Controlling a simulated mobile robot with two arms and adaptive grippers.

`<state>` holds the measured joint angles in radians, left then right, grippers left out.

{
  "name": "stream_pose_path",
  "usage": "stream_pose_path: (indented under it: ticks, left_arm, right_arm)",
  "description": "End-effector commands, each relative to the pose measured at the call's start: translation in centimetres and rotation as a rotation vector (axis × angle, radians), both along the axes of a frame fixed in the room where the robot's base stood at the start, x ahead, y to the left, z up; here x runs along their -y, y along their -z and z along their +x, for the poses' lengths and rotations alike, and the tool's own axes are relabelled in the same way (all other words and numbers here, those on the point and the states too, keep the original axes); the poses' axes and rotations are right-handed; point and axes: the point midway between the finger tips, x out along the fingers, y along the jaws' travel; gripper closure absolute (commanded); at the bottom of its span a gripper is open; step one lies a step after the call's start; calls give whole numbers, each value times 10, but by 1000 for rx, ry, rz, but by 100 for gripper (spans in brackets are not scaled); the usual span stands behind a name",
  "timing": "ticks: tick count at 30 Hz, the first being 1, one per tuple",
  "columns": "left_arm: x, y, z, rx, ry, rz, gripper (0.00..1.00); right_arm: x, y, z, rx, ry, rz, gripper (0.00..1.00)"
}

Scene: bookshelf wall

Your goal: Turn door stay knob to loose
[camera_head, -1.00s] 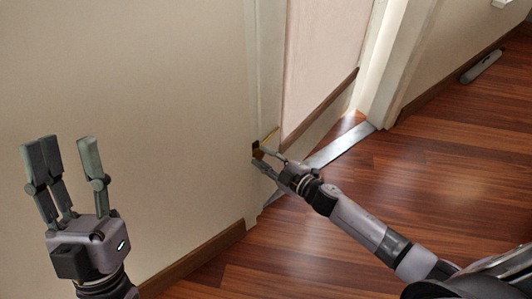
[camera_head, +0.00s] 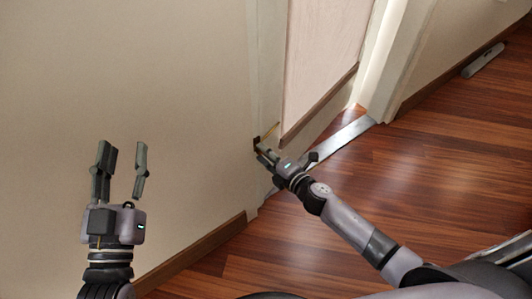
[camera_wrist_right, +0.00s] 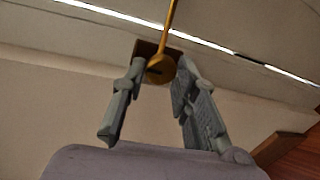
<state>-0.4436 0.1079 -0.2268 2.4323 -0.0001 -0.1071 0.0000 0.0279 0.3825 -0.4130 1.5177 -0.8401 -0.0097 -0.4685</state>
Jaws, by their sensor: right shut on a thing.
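The door stay shows in the right wrist view as a brass rod (camera_wrist_right: 171,20) meeting a round brass knob (camera_wrist_right: 160,70). A dark brown bracket (camera_wrist_right: 145,48) sits behind the knob on the wall side. My right gripper (camera_wrist_right: 158,78) has one finger on each side of the knob and is shut on it. In the head view my right gripper (camera_head: 263,151) reaches the door frame low down, and its fingers hide most of the stay. My left gripper (camera_head: 124,160) is open and empty, pointing up in front of the plain wall.
The pale door panel (camera_head: 325,60) stands just right of the stay. A metal threshold strip (camera_head: 340,141) crosses the wooden floor (camera_head: 440,180) below. A baseboard (camera_head: 195,256) runs along the left wall. A grey bar-shaped object (camera_head: 482,64) lies on the floor at the upper right.

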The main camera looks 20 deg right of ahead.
Motion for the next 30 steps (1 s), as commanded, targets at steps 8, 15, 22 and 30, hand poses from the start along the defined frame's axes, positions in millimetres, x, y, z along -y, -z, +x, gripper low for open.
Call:
stream_pose_path:
  ticks: [8, 15, 22, 30]
  left_arm:
    - [0, 1, 0, -7, -1, 2, 60]
    - [0, 2, 0, -7, -1, 2, 60]
    - [0, 2, 0, -8, -1, 3, 60]
    - [0, 2, 0, -9, -1, 2, 60]
  right_arm:
    - [-3, 3, -2, 16, -7, -54, 100]
    - [-4, 3, -3, 17, -6, -60, 100]
    - [-3, 3, -3, 17, -6, -60, 70]
    - [-2, 2, -1, 19, -3, -60, 53]
